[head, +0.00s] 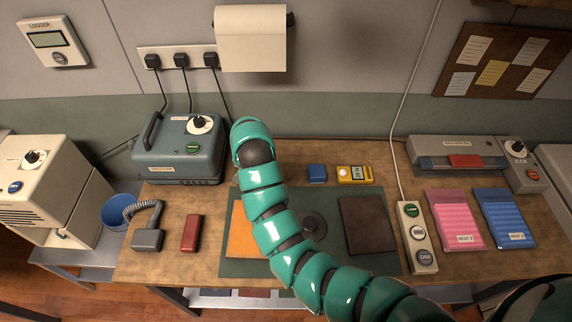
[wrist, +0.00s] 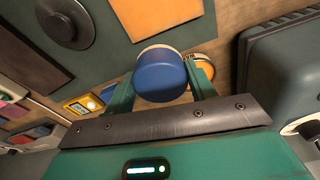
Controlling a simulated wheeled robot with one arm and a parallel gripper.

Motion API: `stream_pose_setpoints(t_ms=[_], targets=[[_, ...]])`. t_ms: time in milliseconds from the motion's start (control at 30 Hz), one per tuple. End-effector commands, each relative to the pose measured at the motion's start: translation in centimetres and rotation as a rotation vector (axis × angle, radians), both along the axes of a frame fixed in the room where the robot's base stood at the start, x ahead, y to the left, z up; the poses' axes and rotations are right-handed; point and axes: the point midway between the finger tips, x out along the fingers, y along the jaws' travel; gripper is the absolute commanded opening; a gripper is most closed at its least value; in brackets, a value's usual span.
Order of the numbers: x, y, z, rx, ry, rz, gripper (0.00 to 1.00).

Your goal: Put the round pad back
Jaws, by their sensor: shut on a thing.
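My gripper (wrist: 165,76) is shut on a short round blue piece with a pale tan far end (wrist: 161,80), which appears to be the round pad. It sits between the two green fingers in the wrist view. I cannot tell whether the pad touches anything below. In the head view my teal arm hides the gripper and the pad.
The green mat (head: 287,267) bears an orange sheet (head: 239,240), a grey disc (head: 313,224) and a dark brown sheet (head: 368,226). A grey-blue machine (head: 178,157) stands at the left. A blue block (head: 317,172) and yellow device (head: 354,174) lie behind the mat.

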Motion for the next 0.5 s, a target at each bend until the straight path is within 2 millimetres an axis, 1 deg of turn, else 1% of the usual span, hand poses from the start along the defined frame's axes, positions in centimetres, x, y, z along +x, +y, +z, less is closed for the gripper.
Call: stream_pose_setpoints(t_ms=[500], targets=[[5.8, -4.4, -3.7, -0.004, -0.001, -0.001, 0.34]])
